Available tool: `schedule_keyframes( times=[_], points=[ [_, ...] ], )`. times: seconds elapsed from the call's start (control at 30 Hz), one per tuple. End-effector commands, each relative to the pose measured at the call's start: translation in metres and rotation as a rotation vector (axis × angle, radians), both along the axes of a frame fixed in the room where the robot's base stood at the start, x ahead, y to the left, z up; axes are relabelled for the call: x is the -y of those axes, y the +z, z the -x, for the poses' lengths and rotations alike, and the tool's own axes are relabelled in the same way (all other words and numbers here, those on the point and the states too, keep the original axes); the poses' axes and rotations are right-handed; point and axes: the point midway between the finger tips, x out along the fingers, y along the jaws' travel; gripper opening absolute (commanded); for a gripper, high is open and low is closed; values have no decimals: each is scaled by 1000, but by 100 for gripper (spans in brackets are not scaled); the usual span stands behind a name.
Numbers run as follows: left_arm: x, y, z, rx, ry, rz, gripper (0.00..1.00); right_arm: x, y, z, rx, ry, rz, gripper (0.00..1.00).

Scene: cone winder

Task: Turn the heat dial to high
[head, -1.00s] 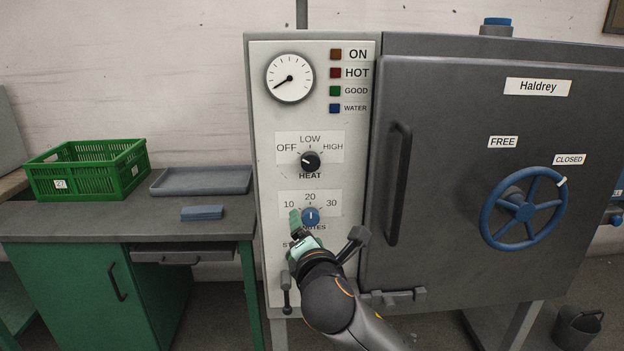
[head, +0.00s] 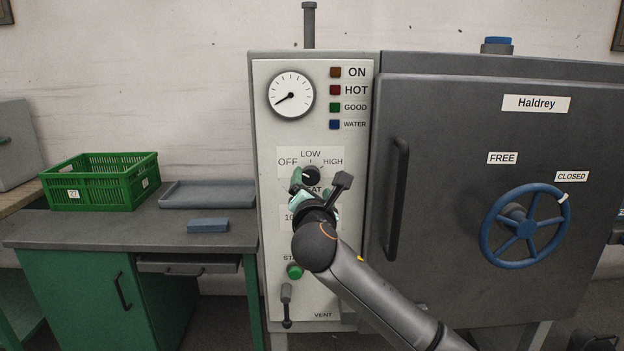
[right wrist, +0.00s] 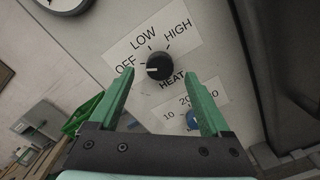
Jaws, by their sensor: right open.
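The heat dial (head: 311,172) is a black round knob on the pale control panel (head: 270,230), with OFF, LOW and HIGH marked around it. In the right wrist view the heat dial (right wrist: 158,66) has its white line pointing left, towards OFF. My right gripper (head: 313,187) is just in front of the dial's lower side and covers part of the HEAT label. In the right wrist view my open right gripper (right wrist: 159,76) has its green fingers on either side of the dial, with nothing held. I cannot tell whether they touch it. My left gripper is not in view.
The blue minutes dial (right wrist: 193,119) is below the heat dial. A green button (head: 294,271) and a vent lever (head: 286,300) are lower on the panel. The grey door's handle (head: 397,198) stands out to the right. A green crate (head: 100,182) is on the left bench.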

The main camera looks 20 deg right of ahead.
Motion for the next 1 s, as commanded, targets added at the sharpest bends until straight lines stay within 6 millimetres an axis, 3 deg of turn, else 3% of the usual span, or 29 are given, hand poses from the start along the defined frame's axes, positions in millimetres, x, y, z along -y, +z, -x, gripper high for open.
schedule_keyframes(
  times=[0.3, 0.7, 1.0],
  points=[
    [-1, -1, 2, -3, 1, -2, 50, 9, 0, -31, -1, 0, -1, 81],
    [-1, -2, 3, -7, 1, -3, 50, 10, 0, -36, 0, 1, -1, 81],
    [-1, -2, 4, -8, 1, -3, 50, 10, 0, -36, 0, 1, -1, 49]
  ],
)
